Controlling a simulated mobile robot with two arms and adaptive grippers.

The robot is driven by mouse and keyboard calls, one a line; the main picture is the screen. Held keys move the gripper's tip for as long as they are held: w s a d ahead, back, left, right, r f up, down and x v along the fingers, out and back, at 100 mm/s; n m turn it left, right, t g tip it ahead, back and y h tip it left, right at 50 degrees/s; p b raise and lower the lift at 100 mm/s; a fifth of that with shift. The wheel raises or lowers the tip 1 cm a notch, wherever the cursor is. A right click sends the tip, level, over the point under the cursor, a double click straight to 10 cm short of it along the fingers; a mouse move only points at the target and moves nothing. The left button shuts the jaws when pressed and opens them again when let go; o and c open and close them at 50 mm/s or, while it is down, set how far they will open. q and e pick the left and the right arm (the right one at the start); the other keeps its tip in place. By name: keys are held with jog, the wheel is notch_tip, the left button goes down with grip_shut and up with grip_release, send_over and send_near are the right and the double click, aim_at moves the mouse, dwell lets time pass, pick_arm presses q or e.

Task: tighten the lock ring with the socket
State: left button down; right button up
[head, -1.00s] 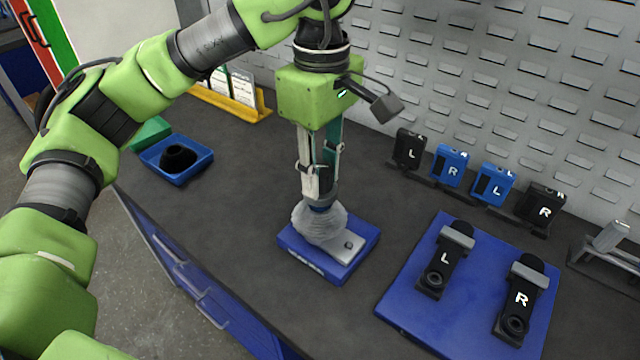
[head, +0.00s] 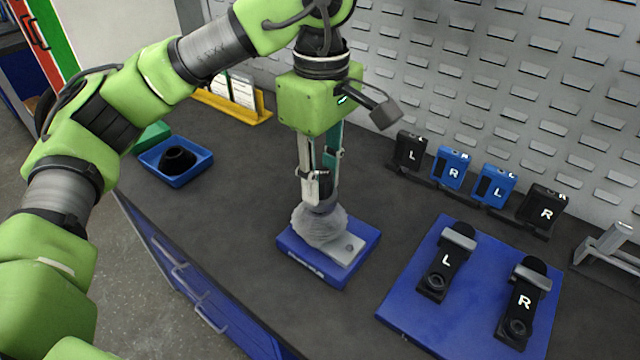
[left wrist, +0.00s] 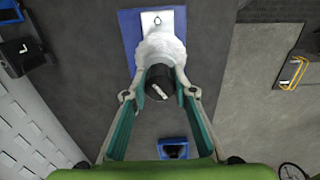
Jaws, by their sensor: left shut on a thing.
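My left gripper (head: 320,203) points straight down over a grey, ridged round part (head: 321,229) on a blue base (head: 302,262). Its fingers are shut on a dark round piece, which looks like the socket; it shows between the fingertips in the left wrist view (left wrist: 160,83). The socket sits on top of the grey part or very close above it; I cannot tell which. The lock ring cannot be made out and seems hidden under the socket. A flat metal plate (head: 347,249) reaches out from under the grey part. My right gripper is not in view.
A blue tray (head: 201,167) with a black round part (head: 178,158) stands at the left. A blue mat (head: 405,310) at the right holds two black pedals marked L (head: 446,262) and R (head: 524,300). Several black and blue boxes line the slotted back wall. Bench around the base is clear.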

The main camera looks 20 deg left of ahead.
pick_arm(q)
jog(key=shift+f, duration=0.1)
jog(key=m, duration=0.6)
dwell(0.3)
jog(key=shift+s, duration=0.1)
jog(key=m, duration=0.6)
jog(key=shift+f+m, duration=0.1)
jog(key=shift+m, duration=0.3)
jog(key=m, duration=0.6)
jog(key=shift+p, duration=0.35)
jog(key=shift+m, duration=0.3)
